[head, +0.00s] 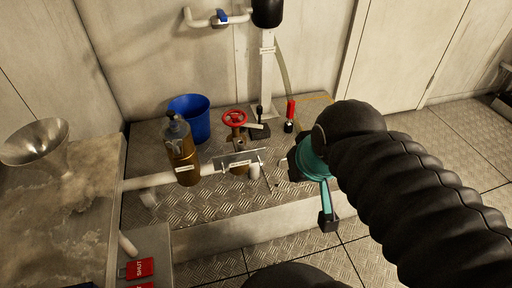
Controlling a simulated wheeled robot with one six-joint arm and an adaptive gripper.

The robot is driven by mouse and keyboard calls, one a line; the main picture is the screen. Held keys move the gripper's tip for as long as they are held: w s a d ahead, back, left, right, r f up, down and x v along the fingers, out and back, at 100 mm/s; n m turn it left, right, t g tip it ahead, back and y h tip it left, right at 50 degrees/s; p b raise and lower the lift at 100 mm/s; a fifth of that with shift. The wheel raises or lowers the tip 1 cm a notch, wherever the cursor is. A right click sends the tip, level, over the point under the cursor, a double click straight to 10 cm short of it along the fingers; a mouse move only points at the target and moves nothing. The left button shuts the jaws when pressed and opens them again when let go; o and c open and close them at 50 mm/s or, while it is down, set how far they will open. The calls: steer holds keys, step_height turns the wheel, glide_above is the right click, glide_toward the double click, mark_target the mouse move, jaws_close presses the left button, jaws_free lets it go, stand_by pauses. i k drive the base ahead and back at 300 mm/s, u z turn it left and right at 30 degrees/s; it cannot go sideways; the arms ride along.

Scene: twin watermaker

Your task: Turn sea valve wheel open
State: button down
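The red valve wheel (235,118) sits on top of a brownish valve body (239,142), above the metal tread-plate platform. My black, ribbed arm enters from the right. My gripper (327,218) is at its end, to the right of the wheel and lower in the picture, apart from it. Teal parts show at the arm's end, with a dark tip pointing down. The view does not show whether the fingers are open or shut. Nothing is seen between the wheel and my gripper's end touching both.
An amber, labelled housing (183,155) stands left of the valve, with a blue bucket (191,116) behind it. A pale pipe (150,181) runs along the platform (205,205). A red-handled part (290,112) stands to the right. A metal funnel (36,143) is at left.

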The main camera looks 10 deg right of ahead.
mark_target(235, 117)
steer(key=k, duration=0.45)
steer(key=z, duration=1.2)
steer(key=i, duration=0.85)
steer(key=u, duration=1.4)
